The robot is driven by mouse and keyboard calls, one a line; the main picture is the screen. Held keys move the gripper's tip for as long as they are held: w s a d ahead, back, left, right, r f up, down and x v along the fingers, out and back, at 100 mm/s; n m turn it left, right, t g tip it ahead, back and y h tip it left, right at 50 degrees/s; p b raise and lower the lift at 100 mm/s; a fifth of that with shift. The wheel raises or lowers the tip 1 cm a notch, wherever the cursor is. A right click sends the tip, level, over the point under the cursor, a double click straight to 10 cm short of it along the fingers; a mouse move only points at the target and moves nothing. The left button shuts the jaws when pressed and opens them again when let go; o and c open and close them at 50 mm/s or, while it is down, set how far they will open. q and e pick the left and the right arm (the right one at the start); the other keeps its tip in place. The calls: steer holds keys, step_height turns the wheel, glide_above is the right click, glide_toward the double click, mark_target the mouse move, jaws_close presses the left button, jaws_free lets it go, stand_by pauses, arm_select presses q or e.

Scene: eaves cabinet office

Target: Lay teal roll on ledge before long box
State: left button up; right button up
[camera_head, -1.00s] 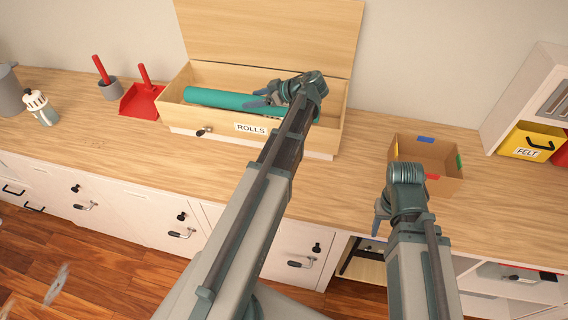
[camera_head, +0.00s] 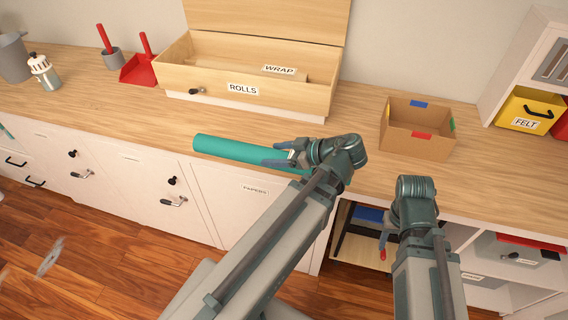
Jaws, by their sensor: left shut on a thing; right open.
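The teal roll (camera_head: 232,148) is held level in my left gripper (camera_head: 287,158), which is shut on it near its right end. The roll is in front of the open wooden box labelled ROLLS (camera_head: 211,82), over the front part of the wooden ledge (camera_head: 150,112). I cannot tell whether it touches the ledge. Inside the box is a long box labelled WRAP (camera_head: 250,68). My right gripper (camera_head: 385,240) is open and empty, low in front of the cabinet fronts; its fingers are partly hidden by my arm.
An open cardboard box (camera_head: 402,140) stands on the ledge to the right. A yellow FELT bin (camera_head: 528,110) is at the far right. Ledge is clear left of the roll.

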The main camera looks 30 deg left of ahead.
arm_select(q)
steer(key=shift+s+d+f+b, duration=0.15)
steer(key=shift+s+d+f, duration=0.15)
steer(key=shift+s+d, duration=0.25)
steer(key=shift+s+d+f+b, duration=0.15)
steer(key=shift+s+d+f, duration=0.2)
steer(key=shift+s, duration=0.3)
steer(key=w+a, duration=0.2)
steer(key=w, duration=0.2)
steer(key=w+a+f+b, duration=0.1)
steer(key=w+a, duration=0.1)
steer(key=w, duration=0.3)
steer(key=w+a, duration=0.2)
steer(key=w, duration=0.3)
steer(key=shift+f, duration=0.15)
steer(key=f+b, duration=0.2)
steer(key=b, duration=0.1)
steer(key=f+b, duration=0.1)
steer(key=f, duration=0.1)
steer(key=shift+w+a, duration=0.25)
steer(key=shift+w, duration=0.15)
steer(key=shift+r, duration=0.15)
arm_select(e)
step_height(320, 180, down, 6)
steer(key=shift+s+d+f, duration=0.15)
steer(key=shift+s+d, duration=0.15)
steer(key=shift+d, duration=0.15)
